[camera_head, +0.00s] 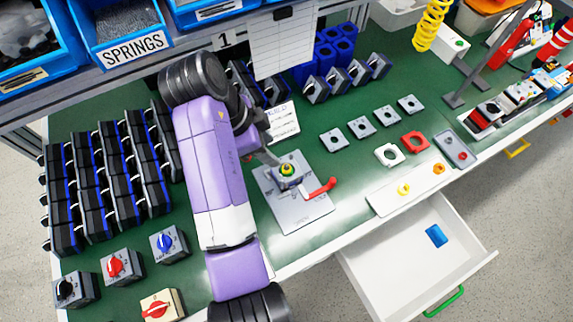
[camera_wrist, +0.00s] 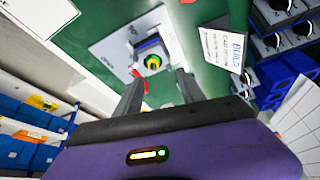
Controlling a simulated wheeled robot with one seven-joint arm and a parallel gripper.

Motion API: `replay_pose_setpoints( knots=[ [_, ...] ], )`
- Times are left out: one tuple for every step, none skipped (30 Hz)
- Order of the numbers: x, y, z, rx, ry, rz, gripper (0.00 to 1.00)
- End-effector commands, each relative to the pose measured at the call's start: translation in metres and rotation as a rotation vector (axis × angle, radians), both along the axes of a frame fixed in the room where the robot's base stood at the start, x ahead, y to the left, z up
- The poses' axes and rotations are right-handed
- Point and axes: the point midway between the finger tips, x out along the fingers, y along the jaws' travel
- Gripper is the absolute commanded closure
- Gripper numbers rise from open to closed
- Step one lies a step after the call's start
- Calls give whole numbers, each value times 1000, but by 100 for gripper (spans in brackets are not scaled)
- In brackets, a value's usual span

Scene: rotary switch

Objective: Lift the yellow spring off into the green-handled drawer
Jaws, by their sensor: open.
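A small yellow ring-like piece with a green centre, which looks like the yellow spring (camera_head: 287,170), sits on top of a grey switch body on the metal fixture plate (camera_head: 305,212). It also shows in the wrist view (camera_wrist: 153,63), between and just beyond my fingertips. My gripper (camera_head: 268,156) is open and empty, close to the switch at its upper left in the head view. Its two fingers (camera_wrist: 160,74) stand apart in the wrist view. The white drawer (camera_head: 385,262) is pulled out below the bench, with a green handle (camera_head: 444,301) at its front.
A blue block (camera_head: 436,236) lies in the drawer. A red lever (camera_head: 320,188) sticks out from the fixture. A white tray (camera_head: 410,187) with yellow and orange rings lies right of it. A build card (camera_head: 283,123) stands behind. Black switch units fill the bench's left.

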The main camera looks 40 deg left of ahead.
Motion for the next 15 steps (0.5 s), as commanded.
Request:
replay_pose_setpoints(
  knots=[
    [-2,-4,-2,-7,5,-24,53],
    [-2,-5,-4,-8,7,-32,53],
    [-1,-7,-7,-10,9,-39,53],
    [-1,-8,-10,-11,8,-41,53],
    [0,-9,-13,-11,8,-42,53],
    [2,-11,-17,-11,8,-42,53],
    [3,-11,-20,-11,8,-40,53],
    [3,-12,-23,-11,8,-40,53],
    [4,-13,-26,-10,8,-40,53],
    [5,-14,-28,-10,8,-40,53],
    [6,-15,-30,-9,8,-40,53],
    [6,-18,-35,-11,9,-39,53],
    [7,-20,-39,-11,9,-39,53],
    [8,-21,-43,-11,9,-38,53],
    [9,-24,-48,-11,10,-38,53]
  ],
)
